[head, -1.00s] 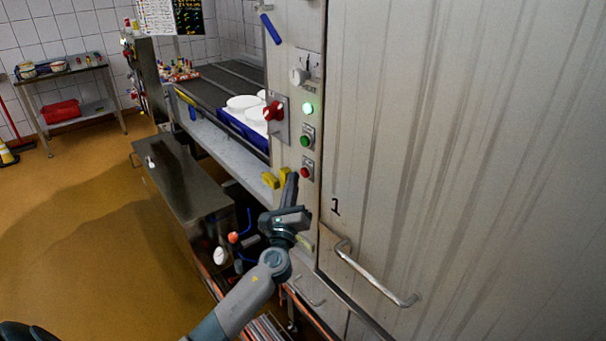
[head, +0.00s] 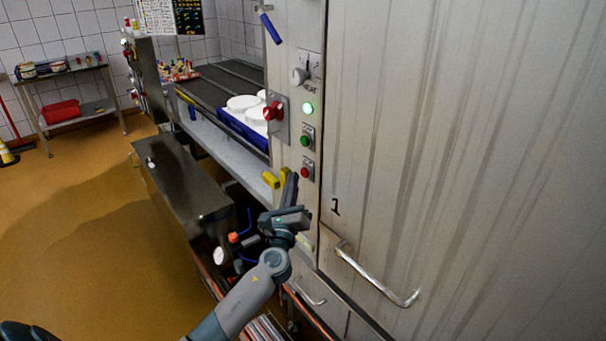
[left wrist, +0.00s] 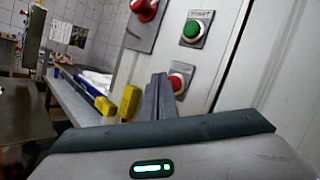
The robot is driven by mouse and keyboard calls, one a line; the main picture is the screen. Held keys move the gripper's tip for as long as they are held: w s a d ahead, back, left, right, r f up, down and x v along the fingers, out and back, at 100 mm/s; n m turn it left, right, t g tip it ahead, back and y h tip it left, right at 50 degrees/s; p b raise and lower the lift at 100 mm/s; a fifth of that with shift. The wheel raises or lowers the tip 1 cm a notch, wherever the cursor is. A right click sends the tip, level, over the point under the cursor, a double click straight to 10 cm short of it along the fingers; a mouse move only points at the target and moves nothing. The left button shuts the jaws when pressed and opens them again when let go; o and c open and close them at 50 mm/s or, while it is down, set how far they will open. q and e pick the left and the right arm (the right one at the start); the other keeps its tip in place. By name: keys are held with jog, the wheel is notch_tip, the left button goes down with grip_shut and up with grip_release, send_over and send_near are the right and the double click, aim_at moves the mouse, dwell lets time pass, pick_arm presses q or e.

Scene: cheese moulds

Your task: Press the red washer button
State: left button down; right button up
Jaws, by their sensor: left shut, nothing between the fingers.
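A small round red button (head: 305,172) sits on a grey plate on the washer's narrow front panel, below a green button (head: 306,141). The red button also shows in the left wrist view (left wrist: 177,82), partly hidden behind my fingers. My left gripper (head: 291,178) is shut and empty, its fingers pointing up just left of the red button in the head view. In the left wrist view the fingertips (left wrist: 158,78) overlap the button's left edge. I cannot tell whether they touch it. My right gripper is not in view.
A larger red knob (head: 273,111) on a grey plate sits up and left of the buttons. Yellow blocks (head: 270,180) are left of my gripper. A large metal door (head: 450,150) with a bar handle (head: 375,280) fills the right.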

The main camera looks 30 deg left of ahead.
pick_arm(q)
jog(key=shift+w+d, duration=0.35)
jog(key=shift+w, duration=0.55)
dwell(1.1)
jog(key=shift+s, duration=0.15)
jog(key=shift+s+a, duration=0.35)
jog(key=shift+s, duration=0.4)
dwell(0.4)
jog(key=shift+s+a+p, duration=0.1)
jog(key=shift+s+a, duration=0.2)
jog(key=shift+s, duration=0.45)
jog(key=shift+s+a+p, duration=0.1)
jog(key=shift+s+a, duration=0.25)
jog(key=shift+s, duration=0.45)
jog(key=shift+s+a+p, duration=0.1)
jog(key=shift+s+a, duration=0.2)
jog(key=shift+s, duration=0.45)
jog(key=shift+f, duration=0.1)
